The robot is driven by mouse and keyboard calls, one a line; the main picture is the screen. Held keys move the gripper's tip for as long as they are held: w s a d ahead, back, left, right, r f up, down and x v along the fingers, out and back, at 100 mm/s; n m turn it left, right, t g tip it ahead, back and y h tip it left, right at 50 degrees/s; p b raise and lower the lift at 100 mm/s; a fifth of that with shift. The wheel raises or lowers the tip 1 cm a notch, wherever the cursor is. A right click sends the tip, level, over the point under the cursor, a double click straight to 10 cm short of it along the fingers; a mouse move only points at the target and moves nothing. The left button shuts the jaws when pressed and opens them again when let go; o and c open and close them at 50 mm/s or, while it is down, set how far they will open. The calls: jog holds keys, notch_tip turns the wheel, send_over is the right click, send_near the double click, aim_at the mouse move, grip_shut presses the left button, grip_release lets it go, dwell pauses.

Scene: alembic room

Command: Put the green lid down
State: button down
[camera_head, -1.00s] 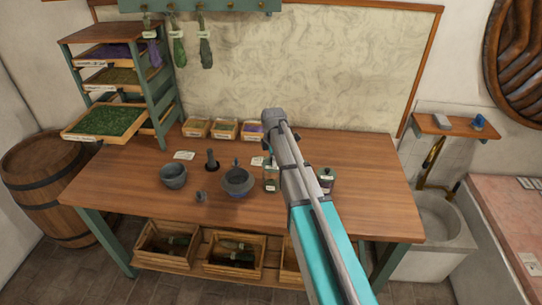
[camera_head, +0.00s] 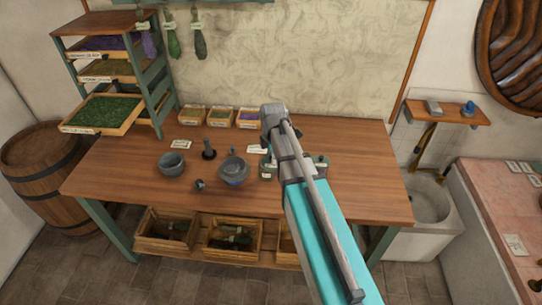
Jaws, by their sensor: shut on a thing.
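My gripper (camera_head: 270,129) is at the far end of my arm, above the back middle of the wooden table (camera_head: 130,178). It is shut, but its fingertips and what they hold are mostly hidden by the wrist and arm. I cannot make out the green lid clearly. A small labelled glass jar (camera_head: 266,169) stands on the table just below the gripper in the picture. Another dark greenish jar (camera_head: 322,161) stands to the right, partly behind my arm.
A grey bowl (camera_head: 171,164), a mortar (camera_head: 233,171), a dark pestle-like piece (camera_head: 209,149) and a small grey item (camera_head: 199,185) stand left of the jar. Small labelled boxes (camera_head: 220,117) line the back. The table's right end is clear.

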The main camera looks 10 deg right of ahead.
dwell(0.4)
notch_tip(320, 180, down, 6)
jog(key=b, duration=0.6)
jog(key=shift+f, duration=0.25)
jog(key=shift+a, duration=0.1)
